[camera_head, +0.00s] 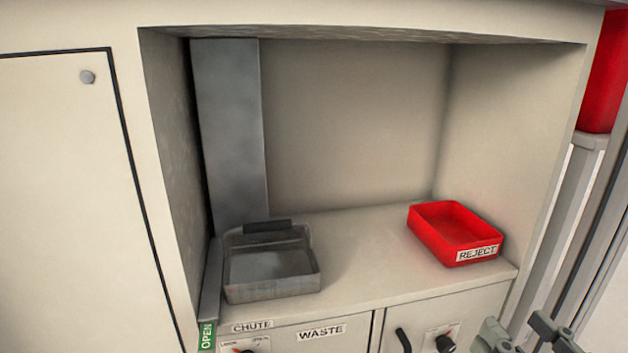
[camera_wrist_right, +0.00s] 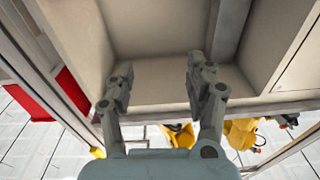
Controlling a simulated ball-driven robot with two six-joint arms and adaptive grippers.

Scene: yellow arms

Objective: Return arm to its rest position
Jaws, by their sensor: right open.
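My right gripper (camera_head: 525,334) shows at the bottom right of the head view, in front of the cabinet and below the red REJECT bin. It also shows in the right wrist view (camera_wrist_right: 158,84), with its two grey fingers apart and nothing between them. Its arm is mostly out of the head view. My left gripper is in neither view.
An alcove holds a red REJECT bin (camera_head: 429,235) at right and a grey metal tray (camera_head: 272,291) by the chute at left. Both look empty. Knobs (camera_head: 445,343) and a dark handle (camera_head: 403,340) are below. A red-topped post (camera_head: 605,75) stands at right.

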